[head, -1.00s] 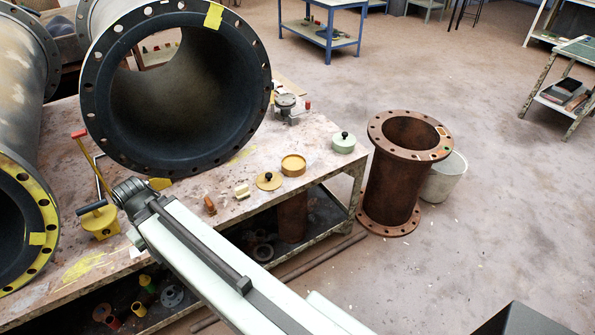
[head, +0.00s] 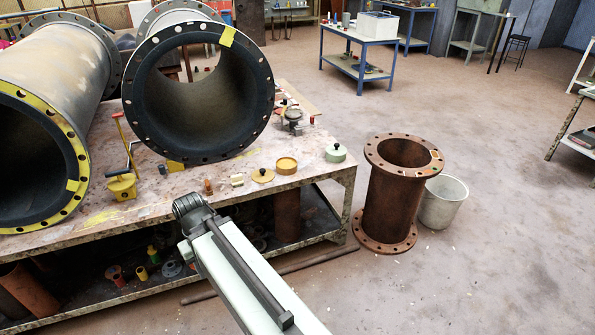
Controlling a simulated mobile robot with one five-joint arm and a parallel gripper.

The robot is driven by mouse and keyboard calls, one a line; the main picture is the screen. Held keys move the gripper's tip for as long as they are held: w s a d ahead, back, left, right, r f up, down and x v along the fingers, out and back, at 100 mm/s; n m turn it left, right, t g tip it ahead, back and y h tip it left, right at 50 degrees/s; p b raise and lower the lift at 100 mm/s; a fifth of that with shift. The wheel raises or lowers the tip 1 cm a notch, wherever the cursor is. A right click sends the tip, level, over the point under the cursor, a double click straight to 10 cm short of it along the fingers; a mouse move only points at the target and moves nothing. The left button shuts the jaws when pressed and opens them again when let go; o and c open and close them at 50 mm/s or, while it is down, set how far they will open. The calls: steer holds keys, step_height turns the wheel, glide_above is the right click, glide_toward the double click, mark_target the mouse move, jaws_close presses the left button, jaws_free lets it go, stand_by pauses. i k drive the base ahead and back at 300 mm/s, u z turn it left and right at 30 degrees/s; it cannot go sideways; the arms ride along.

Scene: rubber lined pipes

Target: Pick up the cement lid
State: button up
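A round ochre lid with a dark knob (head: 262,175) lies flat on the workbench (head: 225,189) near its front edge. Just right of it stands an open ochre tin (head: 286,165). Further right is a pale green tin with a black-knobbed lid (head: 335,152). No label shows which lid is the cement one. The dark end of my arm, with my gripper (head: 190,204), is in front of the bench edge, left of and nearer than the ochre lid, apart from it. The fingers cannot be made out.
Two large flanged pipes (head: 145,70) lie on the bench behind. A yellow hand-cranked tool (head: 122,187) stands at left; small blocks (head: 237,180) lie beside the ochre lid. A rusty flanged pipe (head: 392,200) and a bucket (head: 443,203) stand right of the bench. Open floor lies at right.

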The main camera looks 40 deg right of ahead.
mark_target(262, 176)
steer(key=z, duration=1)
steer(key=i, duration=1.05)
steer(key=z, duration=2.25)
steer(key=k, duration=0.85)
steer(key=u, duration=1.7)
